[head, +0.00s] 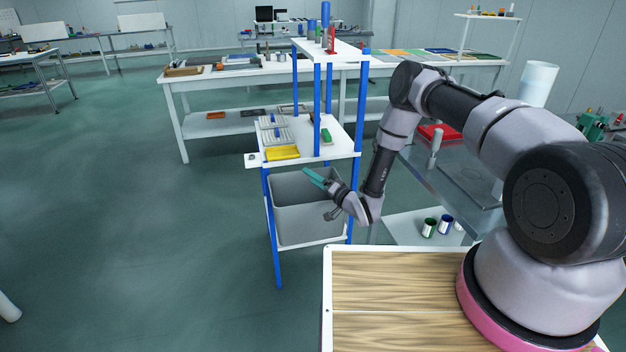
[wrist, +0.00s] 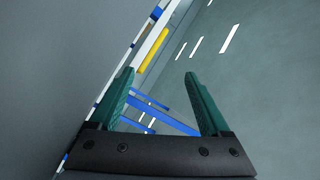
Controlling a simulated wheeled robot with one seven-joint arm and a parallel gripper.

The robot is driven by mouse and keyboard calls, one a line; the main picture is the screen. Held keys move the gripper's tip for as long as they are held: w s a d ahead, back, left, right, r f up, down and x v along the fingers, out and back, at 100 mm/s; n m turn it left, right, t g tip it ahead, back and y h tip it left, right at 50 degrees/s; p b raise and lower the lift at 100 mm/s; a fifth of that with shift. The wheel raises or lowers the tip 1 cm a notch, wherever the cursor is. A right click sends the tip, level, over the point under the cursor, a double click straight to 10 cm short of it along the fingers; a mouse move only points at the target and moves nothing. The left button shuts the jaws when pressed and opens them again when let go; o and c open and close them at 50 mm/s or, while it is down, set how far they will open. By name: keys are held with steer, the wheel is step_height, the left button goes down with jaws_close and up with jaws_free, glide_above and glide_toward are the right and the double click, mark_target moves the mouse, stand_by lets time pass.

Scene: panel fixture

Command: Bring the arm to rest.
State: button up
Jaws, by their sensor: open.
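My gripper (head: 315,177) is stretched out from my arm and sits in front of the grey bin on the shelf rack, pointing left in the head view. In the wrist view my gripper (wrist: 160,85) has its two green fingers apart with nothing between them. My arm is bent, rising from its base at the right and coming down to the gripper. I cannot tell whether the gripper touches the bin.
The blue-and-white shelf rack (head: 272,240) stands close around the gripper, with a grey bin (head: 300,222) low down and a yellow object (head: 283,153) on the shelf above. A glass-topped table (head: 440,185) is at the right. Open floor (head: 130,200) lies left.

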steer(key=f+v, duration=0.1)
steer(key=v, duration=0.9)
steer(key=w+d+r+n+h, duration=0.1)
steer(key=w+d+r+h, duration=0.25)
steer(key=w+r, duration=0.4)
steer(key=w+d+r+h, duration=0.2)
steer(key=w+d+r, duration=0.3)
steer(key=r, duration=0.5)
steer(key=s+d+r+g+h, duration=0.15)
steer(key=d+r, duration=0.25)
steer(key=r, duration=0.5)
steer(key=s+d+r+h, duration=0.1)
steer(key=d+r+h, duration=0.2)
steer(key=d+r, duration=0.35)
steer(key=s+d+r+m+g+h, duration=0.2)
steer(key=s+d+r+h, duration=0.15)
steer(key=s+r, duration=1.1)
steer(key=s+r+g+y, duration=0.1)
steer(key=s+r, duration=0.1)
steer(key=s, duration=0.9)
steer(key=s+a+r+m+g+y, duration=0.1)
steer(key=s+r, duration=0.2)
steer(key=s, duration=0.8)
steer(key=shift+s+a+r, duration=0.2)
steer(key=shift+r, duration=0.1)
